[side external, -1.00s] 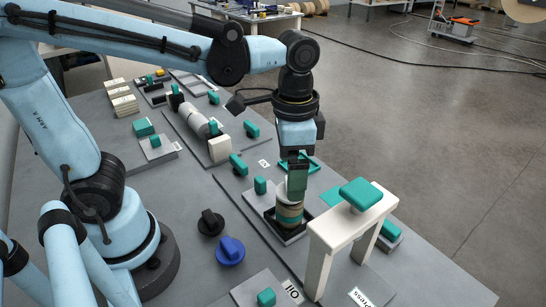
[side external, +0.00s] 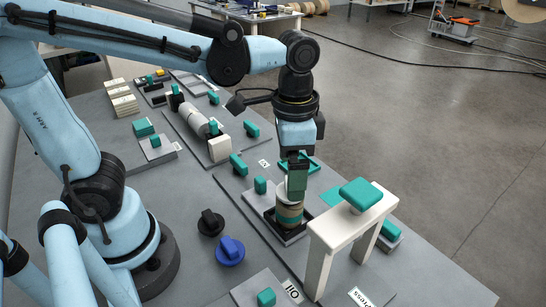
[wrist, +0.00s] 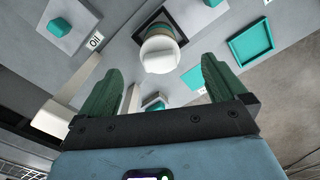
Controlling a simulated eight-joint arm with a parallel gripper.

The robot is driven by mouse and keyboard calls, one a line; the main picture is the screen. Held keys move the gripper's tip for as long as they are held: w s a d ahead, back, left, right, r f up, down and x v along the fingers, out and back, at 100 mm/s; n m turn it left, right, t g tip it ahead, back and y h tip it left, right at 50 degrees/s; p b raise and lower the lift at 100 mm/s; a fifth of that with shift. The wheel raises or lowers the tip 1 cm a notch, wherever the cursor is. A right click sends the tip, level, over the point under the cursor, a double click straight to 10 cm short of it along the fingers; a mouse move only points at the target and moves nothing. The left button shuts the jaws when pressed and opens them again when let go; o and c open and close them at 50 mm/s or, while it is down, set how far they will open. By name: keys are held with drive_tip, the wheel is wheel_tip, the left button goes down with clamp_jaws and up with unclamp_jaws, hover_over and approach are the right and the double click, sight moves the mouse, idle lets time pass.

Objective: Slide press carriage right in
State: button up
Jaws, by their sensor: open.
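The white press frame (side external: 352,228) with a teal top handle (side external: 362,194) stands at the front right. Beside it, a grey plate carries a black square holder (side external: 289,238), which looks like the press carriage. A brown-banded, white-topped roll (side external: 290,213) stands upright in the holder; its white top (wrist: 160,55) also shows in the wrist view. A teal upright handle (side external: 260,186) stands at the plate's far side. My gripper (side external: 297,190) points down at the roll's top, open. In the wrist view its green fingers (wrist: 160,78) are apart with nothing clasped; contact with the roll is unclear.
A teal square tray (wrist: 251,43) lies near the roll. A teal block (side external: 266,297) sits on a plate at the front. A white roller (side external: 192,118) is farther back. Floor to the right is open.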

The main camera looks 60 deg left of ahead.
drive_tip(key=shift+a+n, duration=0.15)
drive_tip(key=shift+n, duration=0.15)
drive_tip(key=c, duration=0.4)
drive_tip(key=shift+a+n, duration=0.3)
drive_tip(key=shift+n, duration=0.3)
drive_tip(key=c, duration=0.3)
drive_tip(key=a+n, duration=0.1)
drive_tip(key=n, duration=0.2)
drive_tip(key=a+n, duration=0.2)
drive_tip(key=n, duration=0.2)
drive_tip(key=a+n, duration=0.1)
drive_tip(key=n, duration=0.2)
drive_tip(key=shift+w+a+r, duration=0.2)
drive_tip(key=shift+w+a, duration=0.05)
drive_tip(key=shift+a, duration=0.05)
drive_tip(key=shift+c, duration=1.4)
drive_tip(key=n, duration=1.2)
approach(260, 179)
drive_tip(key=shift+f, duration=5.1)
drive_tip(key=shift+c, duration=0.3)
clamp_jaws()
